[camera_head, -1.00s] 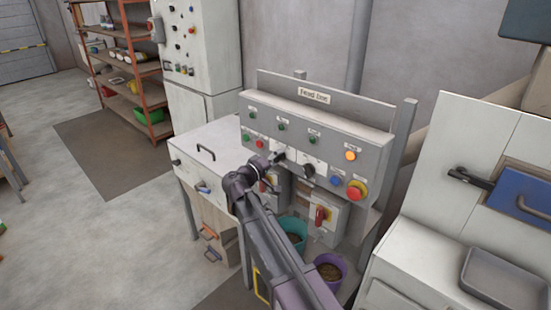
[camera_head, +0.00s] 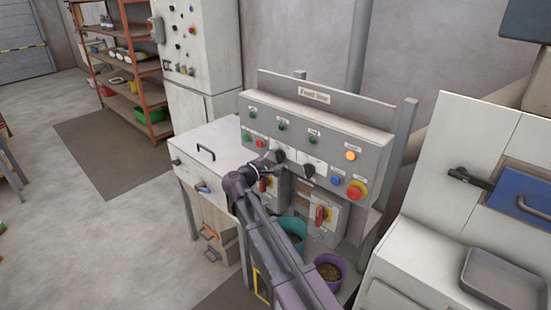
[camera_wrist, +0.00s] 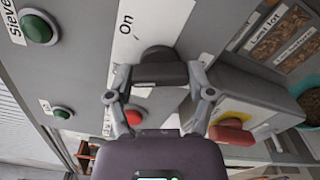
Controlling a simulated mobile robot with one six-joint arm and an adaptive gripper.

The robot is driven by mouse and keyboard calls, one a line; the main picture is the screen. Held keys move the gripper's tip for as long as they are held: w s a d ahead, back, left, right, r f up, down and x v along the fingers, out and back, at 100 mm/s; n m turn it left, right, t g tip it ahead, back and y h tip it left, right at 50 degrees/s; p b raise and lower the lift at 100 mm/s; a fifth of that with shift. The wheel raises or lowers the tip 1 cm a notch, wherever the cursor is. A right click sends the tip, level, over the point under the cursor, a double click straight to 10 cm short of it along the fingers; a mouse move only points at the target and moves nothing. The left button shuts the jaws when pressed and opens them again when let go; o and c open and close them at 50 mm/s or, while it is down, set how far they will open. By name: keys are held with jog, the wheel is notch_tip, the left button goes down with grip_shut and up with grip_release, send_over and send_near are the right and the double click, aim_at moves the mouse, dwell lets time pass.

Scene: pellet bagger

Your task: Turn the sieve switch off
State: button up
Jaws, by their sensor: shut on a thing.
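The grey Feed line panel (camera_head: 340,142) stands ahead, with a row of lamps, knobs and buttons. My gripper (camera_head: 270,161) is at the left dark rotary knob (camera_head: 280,155) on the panel's lower row. In the wrist view my two fingers (camera_wrist: 161,76) are on either side of this dark knob (camera_wrist: 158,57) and shut on it. A white plate marked "On" (camera_wrist: 128,30) lies beside the knob. A "Sieve" label (camera_wrist: 14,22) stands beside a green lamp (camera_wrist: 38,28). The knob's exact setting is hard to tell.
A second dark knob (camera_head: 308,170) sits to the right on the panel. Beyond it are a blue button (camera_head: 335,180) and a red mushroom button (camera_head: 356,190). A red-handled switch box (camera_head: 325,217) and a purple bucket (camera_head: 330,270) are below.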

jog(key=shift+w+n, duration=0.1)
jog(key=shift+n, duration=0.5)
jog(key=o, duration=1.1)
jog(key=v, duration=1.2)
